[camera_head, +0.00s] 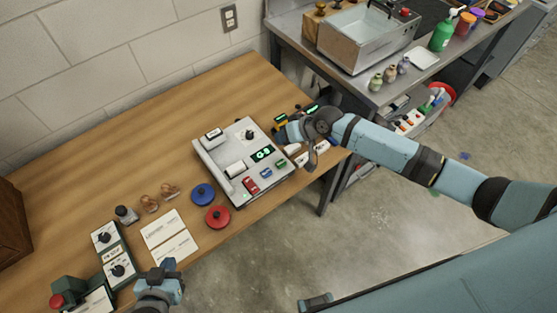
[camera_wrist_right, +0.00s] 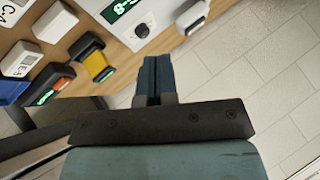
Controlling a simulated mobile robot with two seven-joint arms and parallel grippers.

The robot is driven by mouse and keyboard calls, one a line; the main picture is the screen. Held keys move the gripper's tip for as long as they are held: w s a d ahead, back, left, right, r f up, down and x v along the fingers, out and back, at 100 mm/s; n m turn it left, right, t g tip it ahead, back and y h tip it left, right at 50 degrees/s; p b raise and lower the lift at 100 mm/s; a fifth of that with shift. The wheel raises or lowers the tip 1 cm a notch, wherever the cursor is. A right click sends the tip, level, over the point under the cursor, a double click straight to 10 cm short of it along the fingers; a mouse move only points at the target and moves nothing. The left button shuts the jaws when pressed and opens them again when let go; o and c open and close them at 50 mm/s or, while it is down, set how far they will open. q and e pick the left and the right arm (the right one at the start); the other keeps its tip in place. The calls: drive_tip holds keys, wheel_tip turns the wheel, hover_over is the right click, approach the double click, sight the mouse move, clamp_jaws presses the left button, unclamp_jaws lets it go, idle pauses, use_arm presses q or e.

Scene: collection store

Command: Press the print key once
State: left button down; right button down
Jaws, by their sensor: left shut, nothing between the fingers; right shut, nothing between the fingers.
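A pale grey machine (camera_head: 216,157) stands on the wooden table, with a green-lit display (camera_head: 263,154), a dark knob (camera_head: 249,134) and a row of coloured keys: a red key (camera_head: 250,185), a blue key (camera_head: 266,173) and a green key (camera_head: 280,162). Their labels are too small to read, so I cannot tell which is the print key. My right gripper (camera_head: 283,134) is shut and empty beside the machine's right side. In the right wrist view its shut fingers (camera_wrist_right: 155,65) point toward the pale panel, apart from it. My left gripper (camera_head: 169,266) is shut and empty at the table's front edge.
Blue (camera_head: 203,194) and red (camera_head: 217,217) round-knobbed discs lie left of the machine. White cards (camera_head: 165,231), stamps and a dark two-dial box (camera_head: 116,268) stand further left. Small handheld devices, including a yellow one (camera_wrist_right: 98,64), lie near my right gripper. A metal bench (camera_head: 357,78) stands behind.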

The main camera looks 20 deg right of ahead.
drive_tip(key=b, duration=0.7)
hover_over(282, 162)
wheel_tip(282, 162, down, 8)
drive_tip(key=shift+f+b, duration=0.3)
drive_tip(key=shift+f, duration=0.1)
idle(1.6)
drive_tip(key=shift+f, duration=0.4)
